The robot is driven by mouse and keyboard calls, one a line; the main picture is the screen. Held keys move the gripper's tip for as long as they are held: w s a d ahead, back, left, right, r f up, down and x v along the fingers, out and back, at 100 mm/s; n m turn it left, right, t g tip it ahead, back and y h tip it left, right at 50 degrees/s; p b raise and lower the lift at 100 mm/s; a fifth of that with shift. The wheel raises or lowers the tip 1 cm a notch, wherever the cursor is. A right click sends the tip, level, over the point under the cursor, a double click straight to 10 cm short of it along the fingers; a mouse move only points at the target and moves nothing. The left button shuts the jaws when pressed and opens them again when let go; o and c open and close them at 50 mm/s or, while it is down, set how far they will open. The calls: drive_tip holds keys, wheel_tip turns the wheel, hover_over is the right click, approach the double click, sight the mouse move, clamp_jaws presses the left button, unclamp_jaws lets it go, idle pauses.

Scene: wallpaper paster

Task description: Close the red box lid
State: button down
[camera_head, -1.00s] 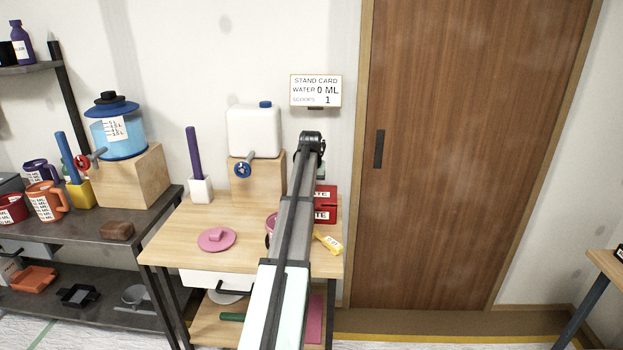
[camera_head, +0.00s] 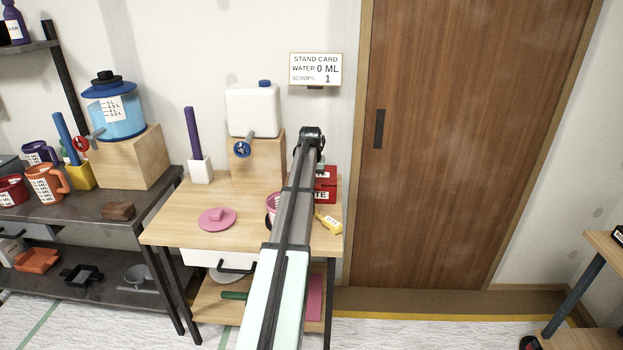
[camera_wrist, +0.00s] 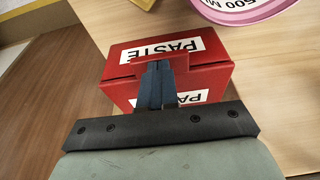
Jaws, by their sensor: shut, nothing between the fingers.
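The red box (camera_wrist: 215,75) with white PASTE labels fills the middle of the wrist view. It also shows in the head view (camera_head: 327,184), partly hidden behind my arm, with two labelled red faces one above the other. My gripper (camera_wrist: 158,66) is shut and empty. Its dark fingers lie over the box in the wrist view, with the tips close to the upper labelled face. I cannot tell whether they touch it, or how far the lid is open. The fingers are hidden in the head view.
A pink container (camera_wrist: 245,8) stands beside the box. A yellow labelled item (camera_head: 328,222) lies near the table's right edge. A pink lid (camera_head: 216,222) lies on the wooden table (camera_head: 170,232). A white canister (camera_head: 253,110) on a wooden block stands behind.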

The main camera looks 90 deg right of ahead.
drive_tip(key=shift+a+f, duration=0.3)
drive_tip(key=shift+f, duration=0.45)
wheel_tip(320, 180, up, 5)
drive_tip(key=shift+d+f, duration=0.1)
drive_tip(key=v, duration=1)
drive_tip(key=shift+a, duration=0.3)
drive_tip(key=shift+f, duration=0.1)
